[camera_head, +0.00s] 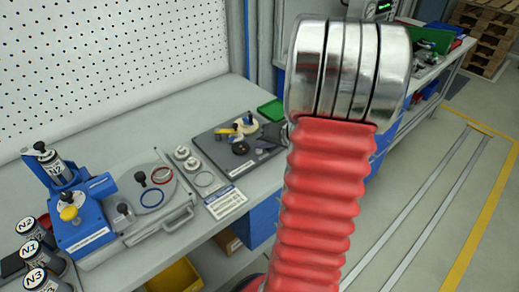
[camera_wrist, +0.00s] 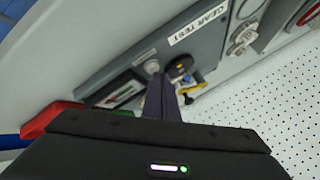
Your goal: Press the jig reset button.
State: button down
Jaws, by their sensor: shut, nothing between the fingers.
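A blue jig (camera_head: 78,195) stands on the bench at the left of the head view, with a yellow round button (camera_head: 68,213) on its front part. No reset label is legible, so I cannot tell for sure that this is the reset button. The head view does not show my fingers, and the blue jig is not recognisable in the wrist view.
Cylinders marked N1 (camera_head: 33,251) and N3 (camera_head: 38,279) stand at the bench's left. A grey plate with a handle (camera_head: 177,222) adjoins the jig. A dark board with small parts (camera_head: 217,152) and a green tray (camera_head: 270,111) lie farther back. A perforated wall (camera_head: 110,60) backs the bench.

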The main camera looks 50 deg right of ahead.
jog(key=shift+f, duration=0.25)
dwell(0.6)
jog(key=shift+r, duration=0.95)
notch_tip(320, 180, up, 5)
dwell(0.5)
dwell(0.9)
